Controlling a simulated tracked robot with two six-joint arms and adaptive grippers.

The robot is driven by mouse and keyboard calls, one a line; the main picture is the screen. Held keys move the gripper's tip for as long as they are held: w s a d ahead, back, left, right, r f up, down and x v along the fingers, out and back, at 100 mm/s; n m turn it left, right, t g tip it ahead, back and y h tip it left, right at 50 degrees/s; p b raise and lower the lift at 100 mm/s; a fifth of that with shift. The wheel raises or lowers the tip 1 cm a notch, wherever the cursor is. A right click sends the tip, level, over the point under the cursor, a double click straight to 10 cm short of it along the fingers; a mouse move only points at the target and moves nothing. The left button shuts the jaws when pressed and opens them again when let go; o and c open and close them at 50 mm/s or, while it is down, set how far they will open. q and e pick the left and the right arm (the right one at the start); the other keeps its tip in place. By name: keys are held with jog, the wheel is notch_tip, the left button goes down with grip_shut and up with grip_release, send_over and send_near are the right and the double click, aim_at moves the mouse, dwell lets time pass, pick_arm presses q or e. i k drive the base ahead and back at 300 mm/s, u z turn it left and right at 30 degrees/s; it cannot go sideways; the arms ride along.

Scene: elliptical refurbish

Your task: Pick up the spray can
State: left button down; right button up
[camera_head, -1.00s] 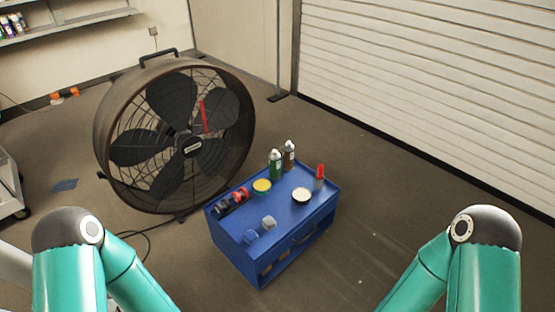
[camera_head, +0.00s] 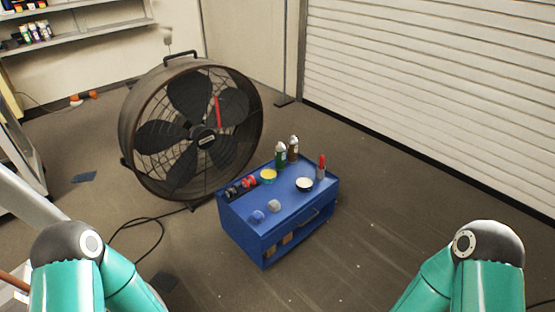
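Two spray cans stand upright side by side at the back of a blue toolbox (camera_head: 262,228). One is a green can (camera_head: 280,156) with a pale top, and the other is a brown can (camera_head: 293,150) with a pale top. My two arms show at the lower left and lower right, well apart from the toolbox. Both grippers are outside the picture.
A large drum fan (camera_head: 190,130) stands on the floor behind and left of the toolbox. A yellow-topped tin (camera_head: 268,176), a white-topped tin (camera_head: 304,184) and a red-and-black tool (camera_head: 241,187) lie on the toolbox. Its right side has open floor up to the shutter (camera_head: 440,90).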

aim_at(293, 153)
jog(key=z, duration=0.4)
jog(key=i, duration=0.8)
jog(key=u, duration=2.5)
jog(key=k, duration=0.85)
jog(key=u, duration=0.15)
